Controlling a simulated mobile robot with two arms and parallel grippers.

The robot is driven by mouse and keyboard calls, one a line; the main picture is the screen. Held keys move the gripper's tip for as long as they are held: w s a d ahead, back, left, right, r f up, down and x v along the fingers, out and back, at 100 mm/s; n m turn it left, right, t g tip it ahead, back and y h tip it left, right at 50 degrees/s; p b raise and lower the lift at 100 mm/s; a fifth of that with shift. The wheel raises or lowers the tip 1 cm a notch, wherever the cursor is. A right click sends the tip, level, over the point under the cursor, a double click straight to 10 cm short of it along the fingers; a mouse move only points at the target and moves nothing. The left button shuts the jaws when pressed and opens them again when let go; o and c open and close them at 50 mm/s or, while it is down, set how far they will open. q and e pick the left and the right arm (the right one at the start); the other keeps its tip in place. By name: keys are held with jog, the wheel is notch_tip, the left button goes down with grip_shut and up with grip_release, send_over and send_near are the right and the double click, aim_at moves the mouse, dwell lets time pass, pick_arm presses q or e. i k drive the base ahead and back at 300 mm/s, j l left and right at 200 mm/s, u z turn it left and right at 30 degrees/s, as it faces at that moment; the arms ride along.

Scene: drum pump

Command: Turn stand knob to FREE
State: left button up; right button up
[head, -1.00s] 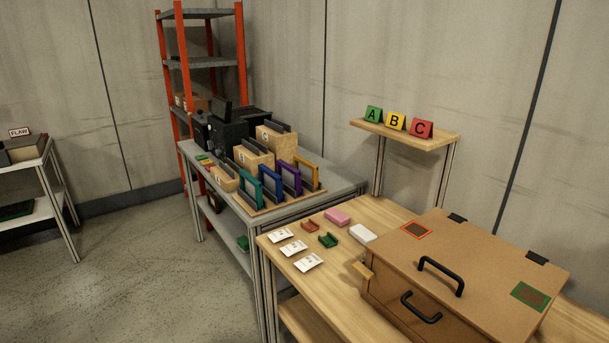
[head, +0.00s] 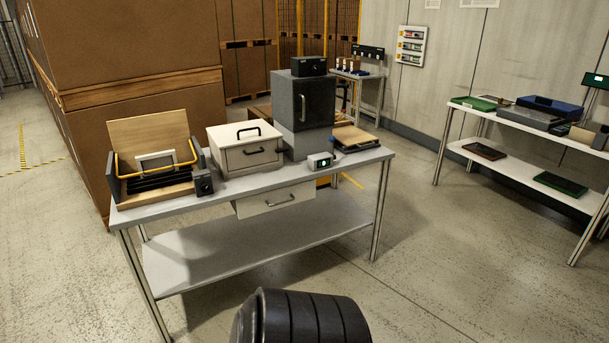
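A wooden stand (head: 148,132) with a tilted back, dark side plates and a yellow bar (head: 120,166) sits at the left end of a grey table. A small white-framed piece (head: 156,161) rests in it behind the bar. A black block with a round knob (head: 204,185) is at the stand's right front corner. The knob is too small to read its setting or any FREE mark. Neither of my grippers shows in the head view.
The grey table (head: 225,235) also holds a white lidded box (head: 240,158), a dark cabinet (head: 318,103), a small white device (head: 320,161) and a wooden board (head: 355,137). A drawer (head: 275,199) hangs under its front edge. The floor before it is open.

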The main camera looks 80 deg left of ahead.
aim_at(204, 188)
jog(key=u, duration=3.4)
